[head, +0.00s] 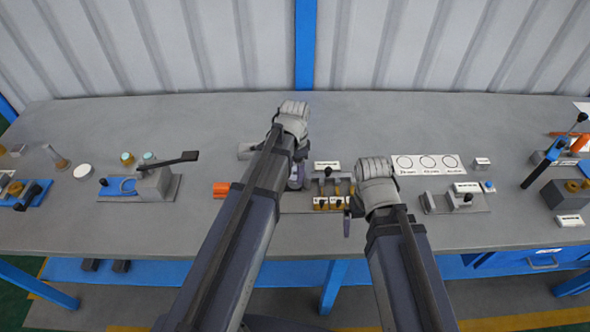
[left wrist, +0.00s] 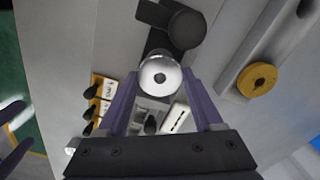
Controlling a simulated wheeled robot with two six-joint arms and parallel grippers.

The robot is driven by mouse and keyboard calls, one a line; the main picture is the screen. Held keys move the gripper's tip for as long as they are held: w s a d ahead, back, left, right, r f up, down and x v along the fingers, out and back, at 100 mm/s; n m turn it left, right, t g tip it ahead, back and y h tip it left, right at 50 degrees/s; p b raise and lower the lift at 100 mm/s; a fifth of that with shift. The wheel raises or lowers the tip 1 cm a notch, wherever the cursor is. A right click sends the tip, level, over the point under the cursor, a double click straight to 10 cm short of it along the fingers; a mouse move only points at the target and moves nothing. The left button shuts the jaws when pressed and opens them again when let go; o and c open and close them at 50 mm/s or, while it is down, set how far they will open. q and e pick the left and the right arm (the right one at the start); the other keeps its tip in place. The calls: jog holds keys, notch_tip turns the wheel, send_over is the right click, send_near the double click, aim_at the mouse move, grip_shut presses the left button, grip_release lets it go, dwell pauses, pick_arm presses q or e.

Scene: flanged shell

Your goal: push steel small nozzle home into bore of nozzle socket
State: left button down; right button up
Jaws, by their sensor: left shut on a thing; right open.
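A round, shiny steel part with a small centre hole, which looks like the steel small nozzle (left wrist: 160,76), sits between the two purple fingers of my left gripper (left wrist: 161,84) in the left wrist view. The left gripper is shut on it. In the head view my left gripper (head: 296,178) is low over the middle of the bench, and its arm hides much of the spot. A dark block lies behind the steel part, beside a dark round piece (left wrist: 186,29); I cannot tell which is the nozzle socket. My right gripper (head: 348,214) is open beside the brass-coloured pieces.
A rack of brass-coloured pieces (head: 334,203) stands between my grippers. An orange cylinder (head: 221,189) and a grey cylinder (head: 246,151) lie left of my left arm. A card with circles (head: 428,164) lies right. The back of the bench (head: 200,118) is clear.

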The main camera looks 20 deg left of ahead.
aim_at(295, 173)
pick_arm(q)
jog(key=shift+f, duration=0.3)
pick_arm(e)
jog(key=shift+f, duration=0.25)
pick_arm(q)
grip_release()
jog(key=shift+r, duration=0.2)
pick_arm(e)
jog(key=shift+r, duration=0.2)
pick_arm(q)
notch_tip(295, 173, up, 8)
jog(key=p, duration=0.7)
jog(key=shift+f+p, duration=0.2)
jog(key=shift+p, duration=0.15)
pick_arm(e)
notch_tip(295, 173, up, 8)
jog(key=shift+f, duration=0.25)
pick_arm(q)
jog(key=shift+f, duration=0.15)
pick_arm(e)
jog(key=shift+f, duration=0.15)
